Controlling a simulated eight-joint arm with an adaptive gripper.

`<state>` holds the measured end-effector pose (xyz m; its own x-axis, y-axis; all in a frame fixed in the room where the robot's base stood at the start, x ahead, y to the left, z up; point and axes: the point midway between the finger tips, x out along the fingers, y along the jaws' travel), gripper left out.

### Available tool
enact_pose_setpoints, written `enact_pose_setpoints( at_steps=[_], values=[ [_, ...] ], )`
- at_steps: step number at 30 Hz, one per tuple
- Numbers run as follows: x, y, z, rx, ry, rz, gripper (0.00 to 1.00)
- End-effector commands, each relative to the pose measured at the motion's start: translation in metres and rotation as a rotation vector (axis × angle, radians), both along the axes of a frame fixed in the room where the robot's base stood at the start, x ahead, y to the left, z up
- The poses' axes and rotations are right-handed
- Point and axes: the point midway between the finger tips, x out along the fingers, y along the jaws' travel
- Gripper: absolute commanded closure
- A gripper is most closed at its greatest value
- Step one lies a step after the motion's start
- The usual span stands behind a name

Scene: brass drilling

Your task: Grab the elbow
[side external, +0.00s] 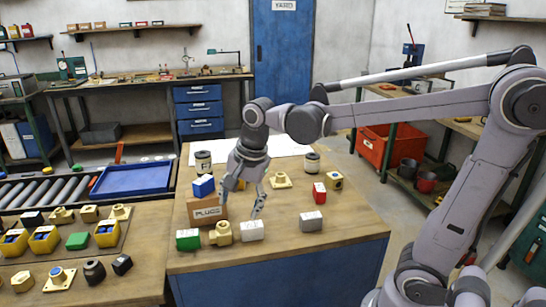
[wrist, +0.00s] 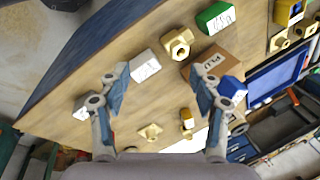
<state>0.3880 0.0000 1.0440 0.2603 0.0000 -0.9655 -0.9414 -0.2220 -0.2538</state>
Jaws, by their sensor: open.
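A brass fitting (side external: 221,234), which looks like the elbow, lies near the front edge of the blue-sided bench, between a green block (side external: 188,240) and a grey-white block (side external: 251,230). It also shows in the wrist view as a brass piece (wrist: 178,43) with a round opening. My gripper (side external: 240,198) is open and empty above the bench, behind the fitting in the side view. In the wrist view my gripper (wrist: 160,76) has its fingers wide apart, and the fitting shows beyond them, not between them.
A cardboard PLUGS box (side external: 208,213) stands close to my gripper, with a blue-and-white block (side external: 203,186) by it. A brass flange (side external: 281,181), a red block (side external: 319,192) and another grey-white block (side external: 311,221) lie to the right. The bench's front right is clear.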

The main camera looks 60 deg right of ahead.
Motion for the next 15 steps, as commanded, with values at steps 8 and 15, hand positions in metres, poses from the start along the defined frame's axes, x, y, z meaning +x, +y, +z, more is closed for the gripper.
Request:
enact_pose_setpoints(
  at_steps=[8,15],
  values=[
    [0.043,0.000,-0.008,0.106,0.146,-0.556,0.36],
    [0.066,0.000,-0.018,0.130,0.225,-0.909,0.36]
  ],
)
